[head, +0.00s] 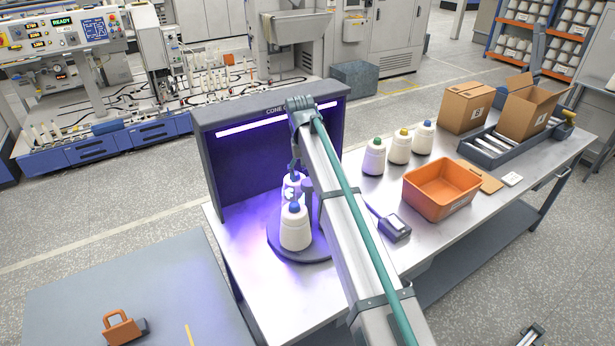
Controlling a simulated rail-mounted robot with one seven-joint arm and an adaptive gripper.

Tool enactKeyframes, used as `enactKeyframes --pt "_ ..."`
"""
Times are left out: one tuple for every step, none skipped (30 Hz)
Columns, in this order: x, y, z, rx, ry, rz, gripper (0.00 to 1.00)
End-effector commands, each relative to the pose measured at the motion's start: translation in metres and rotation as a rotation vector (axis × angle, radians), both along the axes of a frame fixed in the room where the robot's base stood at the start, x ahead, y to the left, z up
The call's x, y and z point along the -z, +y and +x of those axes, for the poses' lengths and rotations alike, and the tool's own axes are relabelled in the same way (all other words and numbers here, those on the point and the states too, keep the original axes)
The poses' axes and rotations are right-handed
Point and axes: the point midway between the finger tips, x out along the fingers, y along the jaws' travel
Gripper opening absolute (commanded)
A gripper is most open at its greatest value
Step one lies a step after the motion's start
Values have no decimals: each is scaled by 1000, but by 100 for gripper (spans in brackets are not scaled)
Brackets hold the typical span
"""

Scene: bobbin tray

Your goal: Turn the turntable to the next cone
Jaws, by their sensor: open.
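The turntable (312,256) is a dark round disc on the metal bench, inside the purple-lit booth. A white cone with a blue tip (295,230) stands upright at its front. A second white cone (291,189) stands behind it, partly covered by the front cone and my gripper. My arm reaches over the bench from the lower right and bends down at the booth. My gripper (294,169) is small and partly hidden by my arm; it hangs open above the rear cone. I cannot tell whether it touches that cone. The turntable's right side is hidden behind my arm.
The booth (230,160) walls the turntable's back and left. Right of my arm are a handheld device (395,228), three cones (399,148), an orange bin (441,190) and cardboard boxes (530,110). The bench's front left corner (262,308) is clear.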

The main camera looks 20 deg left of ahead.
Motion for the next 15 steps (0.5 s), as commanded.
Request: enactKeyframes --pt "5 -1 0 0 1 0 77" --pt "8 -1 0 0 2 -1 77" --pt "13 -2 0 0 2 -1 77" --pt "16 -2 0 0 1 0 77" --pt "18 -2 0 0 1 0 77" --pt "20 -2 1 0 0 0 77" --pt "22 -2 1 0 0 0 77" --pt "23 -2 1 0 0 0 77" --pt "24 -2 1 0 0 0 77" --pt "25 -2 1 0 0 0 77" --pt "25 -2 1 0 0 0 77" --pt "26 -2 1 0 0 0 77" --pt "26 -2 1 0 0 0 77" --pt "26 -2 1 0 -1 0 77" --pt "26 -2 1 0 -1 0 77"
